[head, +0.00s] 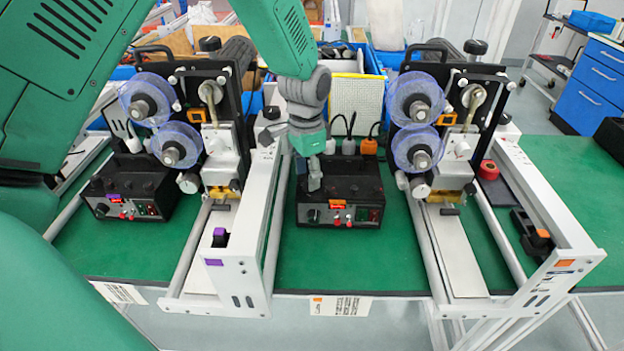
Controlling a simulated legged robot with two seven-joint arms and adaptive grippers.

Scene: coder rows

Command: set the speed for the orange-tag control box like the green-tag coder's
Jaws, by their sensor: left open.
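The orange-tag control box (340,190) is black and stands on the green table between two coders. Its front has a black knob (313,216) at the left, an orange tag (338,202), red switches and a small lit display (368,214). My left gripper (314,186) points down over the left part of this box, above and behind the knob. It is open; I cannot tell whether its fingers touch the box. No green tag shows on any coder. The left coder's frame has a purple tag (215,262); the right coder's frame has an orange tag (565,262). My right gripper is out of view.
A purple-tag control box (130,190) stands at the left, with its own knob and lit display. White coder frames (262,220) flank the orange-tag box. Cables and a yellow-edged panel (356,100) are behind it. The green table is clear in front of it.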

